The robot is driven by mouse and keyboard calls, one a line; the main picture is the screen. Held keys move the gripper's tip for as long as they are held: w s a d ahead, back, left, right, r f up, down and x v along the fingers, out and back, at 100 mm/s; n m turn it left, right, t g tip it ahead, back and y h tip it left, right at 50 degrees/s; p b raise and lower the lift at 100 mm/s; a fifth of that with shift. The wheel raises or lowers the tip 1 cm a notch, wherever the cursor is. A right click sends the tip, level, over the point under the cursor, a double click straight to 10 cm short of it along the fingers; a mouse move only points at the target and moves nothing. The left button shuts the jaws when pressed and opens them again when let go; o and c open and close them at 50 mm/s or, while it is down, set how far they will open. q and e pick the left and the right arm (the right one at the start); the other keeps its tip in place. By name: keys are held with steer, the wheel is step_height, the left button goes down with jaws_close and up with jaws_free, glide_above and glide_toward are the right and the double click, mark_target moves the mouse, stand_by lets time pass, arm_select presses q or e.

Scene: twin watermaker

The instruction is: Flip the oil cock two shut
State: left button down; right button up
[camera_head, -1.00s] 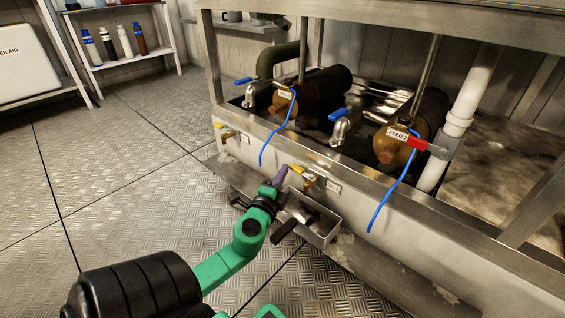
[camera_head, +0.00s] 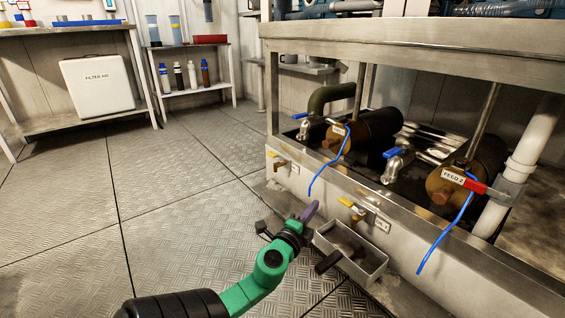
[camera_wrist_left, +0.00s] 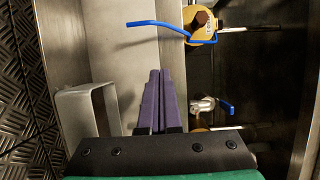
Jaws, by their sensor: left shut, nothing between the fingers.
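The nearer oil cock, with a yellow lever (camera_head: 352,207) on a brass body, sits on the front wall of the steel basin. A small label (camera_head: 382,225) is to its right, too small to read. The lever slants down to the right, roughly along the wall. My left gripper (camera_head: 309,212) has purple fingers, shut together and empty. It is just left of the lever, with a gap visible between them. In the left wrist view the closed fingers (camera_wrist_left: 156,100) point along the basin rim, and I cannot make out the cock there. My right gripper is not in view.
A grey open tray (camera_head: 372,260) is below the cock; its side shows in the left wrist view (camera_wrist_left: 87,115). A second yellow-handled cock (camera_head: 277,160) is further left. The floor (camera_head: 180,220) left is clear.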

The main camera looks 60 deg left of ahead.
arm_select(q)
steer(key=s+a+b, duration=0.2)
steer(key=s+a, duration=0.3)
steer(key=shift+f, duration=0.1)
stand_by(0.4)
